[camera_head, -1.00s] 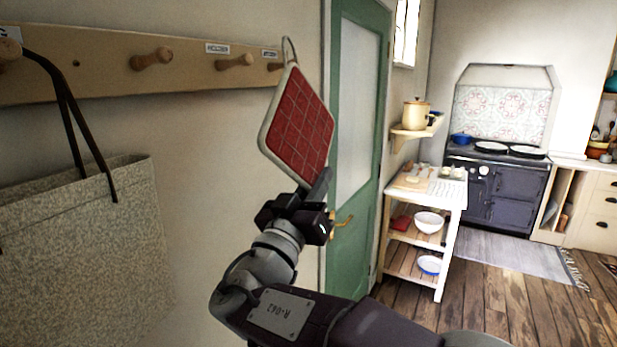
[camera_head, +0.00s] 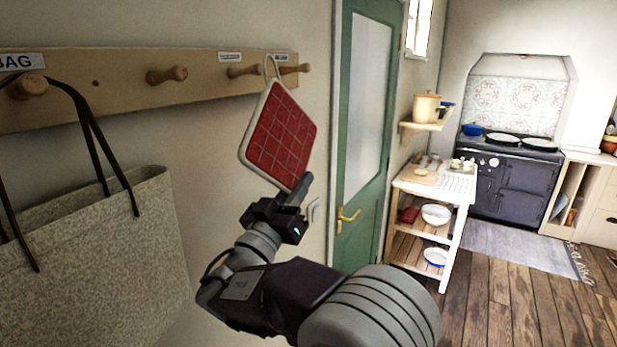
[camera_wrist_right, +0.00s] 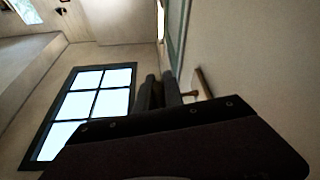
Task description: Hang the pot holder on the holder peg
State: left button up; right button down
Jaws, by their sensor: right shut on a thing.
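The pot holder (camera_head: 282,135) is a red quilted square with a pale edge, tilted on one corner, with a pale wire-like loop (camera_head: 272,60) at its top. My right gripper (camera_head: 300,188) is shut on its lower corner. The loop shows beside the tip of the holder peg (camera_head: 243,71), a wooden peg under a small label (camera_head: 229,57). I cannot tell whether the loop is around the peg or in front of it. In the right wrist view the dark fingers (camera_wrist_right: 158,92) show, but I cannot make out the pot holder. My left gripper is not in view.
The wooden rail (camera_head: 120,95) also bears another peg (camera_head: 295,69) just right of the loop, an empty peg (camera_head: 168,75), and a bag peg (camera_head: 28,87) with a grey bag (camera_head: 100,260). A green door (camera_head: 362,130) stands right of the rail.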

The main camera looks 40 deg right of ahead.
jog(key=shift+w+a+f, duration=0.25)
jog(key=shift+w+a, duration=0.1)
jog(key=shift+w, duration=0.5)
jog(key=shift+w+a+f, duration=0.2)
jog(key=shift+w+a, duration=0.2)
jog(key=shift+w, duration=0.5)
jog(key=shift+w+a+f, duration=0.25)
jog(key=shift+w+a, duration=0.1)
jog(key=shift+w, duration=0.5)
jog(key=c, duration=1.4)
grip_release()
jog(key=shift+o, duration=0.2)
